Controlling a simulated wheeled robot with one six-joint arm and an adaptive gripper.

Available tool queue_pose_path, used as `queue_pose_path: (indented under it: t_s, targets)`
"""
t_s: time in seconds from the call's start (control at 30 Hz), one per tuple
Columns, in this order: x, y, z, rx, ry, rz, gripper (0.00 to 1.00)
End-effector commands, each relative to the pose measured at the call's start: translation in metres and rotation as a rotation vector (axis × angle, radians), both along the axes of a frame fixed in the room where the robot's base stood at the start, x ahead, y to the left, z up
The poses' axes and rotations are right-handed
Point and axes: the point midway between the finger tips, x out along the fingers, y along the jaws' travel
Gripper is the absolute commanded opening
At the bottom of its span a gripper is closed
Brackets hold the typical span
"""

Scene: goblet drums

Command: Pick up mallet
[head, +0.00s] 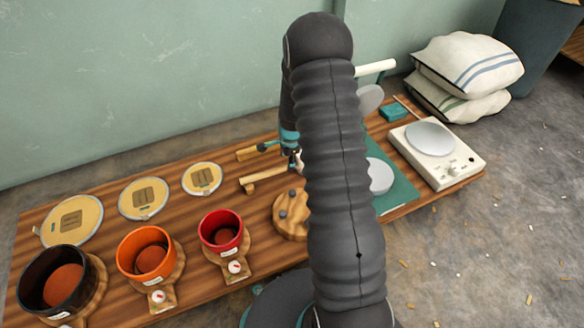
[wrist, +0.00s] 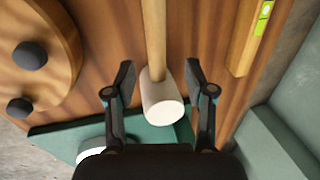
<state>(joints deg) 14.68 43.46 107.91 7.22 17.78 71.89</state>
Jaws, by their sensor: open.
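The mallet has a pale wooden handle and a white, rounded head (wrist: 162,100). In the wrist view the handle runs up from the head to the top edge. My gripper (wrist: 158,82) is open, with one finger on each side of the mallet near where handle and head meet. Gaps show between both fingers and the mallet. In the head view my gripper (head: 294,158) is small and partly covered by my arm.
A round wooden board with dark knobs (wrist: 65,65) is at left. A teal mat (wrist: 60,138) lies below. Drums, including a red one (head: 222,232), line the bench's left; a white scale (head: 455,165) stands right.

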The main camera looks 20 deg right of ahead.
Motion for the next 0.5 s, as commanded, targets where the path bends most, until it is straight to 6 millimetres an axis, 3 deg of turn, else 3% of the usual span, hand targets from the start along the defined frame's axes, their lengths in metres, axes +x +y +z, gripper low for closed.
queue_pose_path:
  t_s: [0.27, 0.5]
  targets:
    - [0.001, 0.001, -0.015, 0.001, 0.002, 0.000, 0.54]
    - [0.005, 0.002, -0.048, 0.001, 0.002, 0.000, 0.54]
